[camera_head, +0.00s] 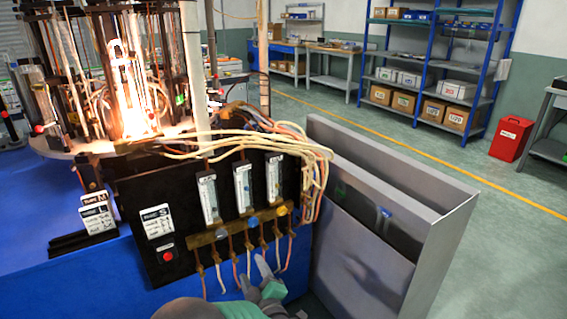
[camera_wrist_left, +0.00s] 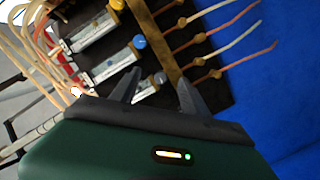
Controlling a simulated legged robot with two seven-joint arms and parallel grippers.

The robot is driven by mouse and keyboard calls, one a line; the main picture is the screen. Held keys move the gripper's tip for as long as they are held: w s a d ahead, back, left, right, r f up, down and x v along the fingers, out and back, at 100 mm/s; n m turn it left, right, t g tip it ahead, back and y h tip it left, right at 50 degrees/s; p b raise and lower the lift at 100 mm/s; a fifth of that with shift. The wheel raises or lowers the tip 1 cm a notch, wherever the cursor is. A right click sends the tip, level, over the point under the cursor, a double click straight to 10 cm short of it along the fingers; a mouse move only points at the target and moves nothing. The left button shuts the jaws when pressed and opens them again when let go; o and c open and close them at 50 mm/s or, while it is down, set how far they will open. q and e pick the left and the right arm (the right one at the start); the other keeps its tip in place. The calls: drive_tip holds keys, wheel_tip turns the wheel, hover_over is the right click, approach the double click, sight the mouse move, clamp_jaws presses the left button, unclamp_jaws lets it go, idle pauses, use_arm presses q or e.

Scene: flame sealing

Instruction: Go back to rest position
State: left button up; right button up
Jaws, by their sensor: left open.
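My left gripper (camera_head: 257,274) is in front of the lower edge of the black flowmeter panel (camera_head: 182,232) in the head view. In the left wrist view its two dark fingers (camera_wrist_left: 160,80) are apart with nothing held between them. They point toward the flowmeters (camera_wrist_left: 112,62) and the brass strip (camera_wrist_left: 160,40). I cannot tell whether a fingertip touches a knob or hose. My right gripper is not in view.
The sealing machine with a bright flame (camera_head: 130,95) stands at the left. A grey metal bin (camera_head: 440,245) is right of the panel. Thin hoses (camera_head: 233,270) hang below the brass strip. A red box (camera_head: 510,138) and blue shelves (camera_head: 430,65) stand farther back; the floor between is clear.

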use_arm(q)
drive_tip(key=s+a+f+m+g+h, duration=0.25)
drive_tip(key=s+m+g, duration=0.2)
drive_tip(key=s, duration=0.45)
drive_tip(key=s+a+f+m+g+h, duration=0.25)
drive_tip(key=s+a+m+g, duration=0.2)
drive_tip(key=s, duration=0.55)
drive_tip(key=s+a+f+m+g+h, duration=0.25)
drive_tip(key=s+m+g, duration=0.2)
drive_tip(key=s, duration=0.45)
wheel_tip(320, 180, up, 26)
drive_tip(key=p, duration=2.5)
drive_tip(key=shift+w+f+m+t+y+p, duration=0.25)
drive_tip(key=shift+w+m+t+y+p, duration=0.1)
drive_tip(key=shift+m+t+p, duration=0.1)
drive_tip(key=shift+s+d, duration=0.1)
